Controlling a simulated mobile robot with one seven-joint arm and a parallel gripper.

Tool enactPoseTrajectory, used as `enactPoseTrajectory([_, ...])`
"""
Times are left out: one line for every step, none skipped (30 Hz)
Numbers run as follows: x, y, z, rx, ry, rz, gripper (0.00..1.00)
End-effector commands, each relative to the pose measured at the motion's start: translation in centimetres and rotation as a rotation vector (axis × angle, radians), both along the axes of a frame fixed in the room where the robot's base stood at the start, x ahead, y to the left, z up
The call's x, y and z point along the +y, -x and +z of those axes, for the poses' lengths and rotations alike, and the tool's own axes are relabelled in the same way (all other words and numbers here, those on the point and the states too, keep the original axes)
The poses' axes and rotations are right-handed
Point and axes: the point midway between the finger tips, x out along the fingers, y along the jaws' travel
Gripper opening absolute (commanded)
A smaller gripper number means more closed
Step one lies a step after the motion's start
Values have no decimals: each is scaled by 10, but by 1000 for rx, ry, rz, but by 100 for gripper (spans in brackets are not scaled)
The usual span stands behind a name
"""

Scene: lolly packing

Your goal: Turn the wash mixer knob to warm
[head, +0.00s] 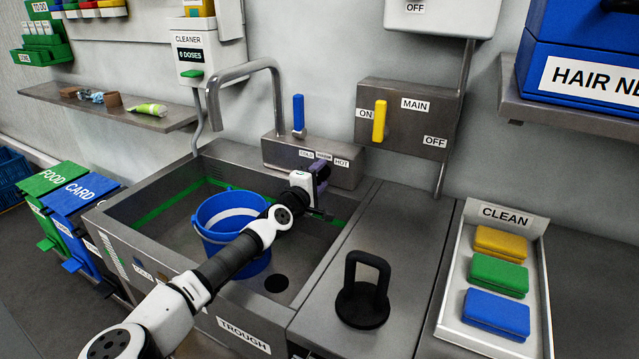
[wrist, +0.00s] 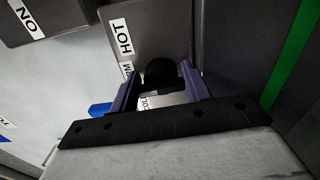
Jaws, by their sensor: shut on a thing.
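The steel mixer box (head: 292,153) stands on the back rim of the trough, with COLD, WARM and HOT labels along its front. A blue lever (head: 298,115) stands upright on its top. In the wrist view, a black rounded knob (wrist: 160,69) sits on the box face near the HOT label (wrist: 121,37). My gripper (head: 322,175) is at the right front of the box; its purple fingers (wrist: 158,82) are shut on the knob, one on each side. The head view hides the knob behind my gripper. I cannot tell which label it points to.
A blue bucket (head: 212,222) stands in the trough (head: 178,208) below my arm. A curved tap (head: 246,69) rises behind it. The MAIN box (head: 405,120) with a yellow lever (head: 379,121) is at the upper right. A black handled tool (head: 363,310) stands on the right worktop.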

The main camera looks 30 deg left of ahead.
Motion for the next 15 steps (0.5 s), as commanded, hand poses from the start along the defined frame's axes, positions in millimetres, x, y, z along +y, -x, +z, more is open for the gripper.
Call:
enactPoseTrajectory([-1,0,-2,3,-17,-2,24])
enactPoseTrajectory([-1,0,-2,3,-25,-2,24])
enactPoseTrajectory([-1,0,-2,4,-34,-2,24])
enactPoseTrajectory([-1,0,-2,4,-39,-2,24])
enactPoseTrajectory([-1,0,-1,3,-44,-2,24])
enactPoseTrajectory([-1,0,-1,4,-49,-1,24])
enactPoseTrajectory([-1,0,-1,4,-53,-1,24])
enactPoseTrajectory([-1,0,-1,4,-56,-1,24])
enactPoseTrajectory([-1,0,-1,4,-58,-1,24])
enactPoseTrajectory([-1,0,-1,4,-59,-1,24])
enactPoseTrajectory([-1,0,-1,4,-60,-1,24])
enactPoseTrajectory([-1,0,0,4,-61,-1,24])
enactPoseTrajectory([-1,0,0,4,-61,-1,24])
enactPoseTrajectory([-1,0,0,4,-60,-1,24])
enactPoseTrajectory([-1,0,0,4,-60,-1,24])
